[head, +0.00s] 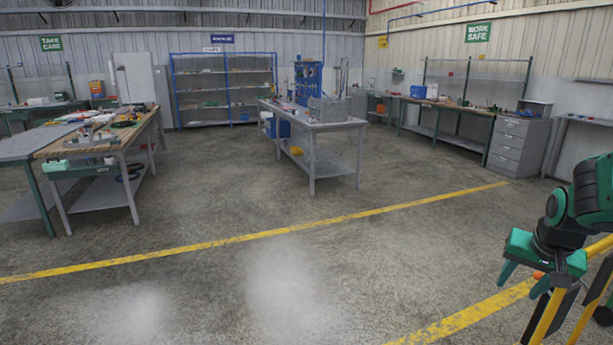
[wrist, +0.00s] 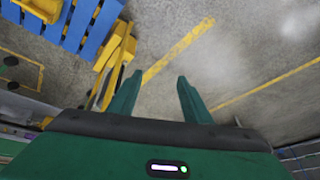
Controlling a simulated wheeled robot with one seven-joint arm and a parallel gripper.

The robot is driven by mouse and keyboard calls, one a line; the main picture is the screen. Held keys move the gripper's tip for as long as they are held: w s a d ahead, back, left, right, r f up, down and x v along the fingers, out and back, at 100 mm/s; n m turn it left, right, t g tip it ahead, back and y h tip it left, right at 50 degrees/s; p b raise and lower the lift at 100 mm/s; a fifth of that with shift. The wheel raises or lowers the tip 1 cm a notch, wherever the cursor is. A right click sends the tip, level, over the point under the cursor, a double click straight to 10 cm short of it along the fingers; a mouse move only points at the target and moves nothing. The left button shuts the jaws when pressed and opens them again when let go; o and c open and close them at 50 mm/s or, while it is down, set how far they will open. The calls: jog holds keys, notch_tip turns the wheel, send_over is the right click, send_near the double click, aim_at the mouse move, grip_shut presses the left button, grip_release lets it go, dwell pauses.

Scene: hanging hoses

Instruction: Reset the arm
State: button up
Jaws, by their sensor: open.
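My gripper (head: 522,284) is at the right edge of the head view, green with its fingers pointing down and to the left. In the wrist view its two green fingers (wrist: 158,82) stand apart with only bare floor between them, so it is open and empty. My arm is partly cut off by the right edge of the head view.
A yellow-and-black striped frame (head: 552,318) stands close beside my gripper; a yellow frame (wrist: 118,55) shows left of the fingers in the wrist view, near blue slats (wrist: 85,22). A grey workbench (head: 318,126) and wooden-topped table (head: 100,138) stand farther off. The middle floor is clear.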

jog(key=s+a+g+y, duration=0.1)
jog(key=s+a+g, duration=0.1)
jog(key=s, duration=0.9)
jog(key=s+a+r+g+y, duration=0.1)
jog(key=s+a, duration=0.3)
jog(key=s, duration=0.8)
jog(key=shift+a+r+n+g, duration=0.25)
jog(key=shift+n+g, duration=0.15)
jog(key=shift+g, duration=0.2)
jog(key=shift+s, duration=0.1)
jog(key=c, duration=0.4)
jog(key=shift+o, duration=0.2)
jog(key=shift+a, duration=0.1)
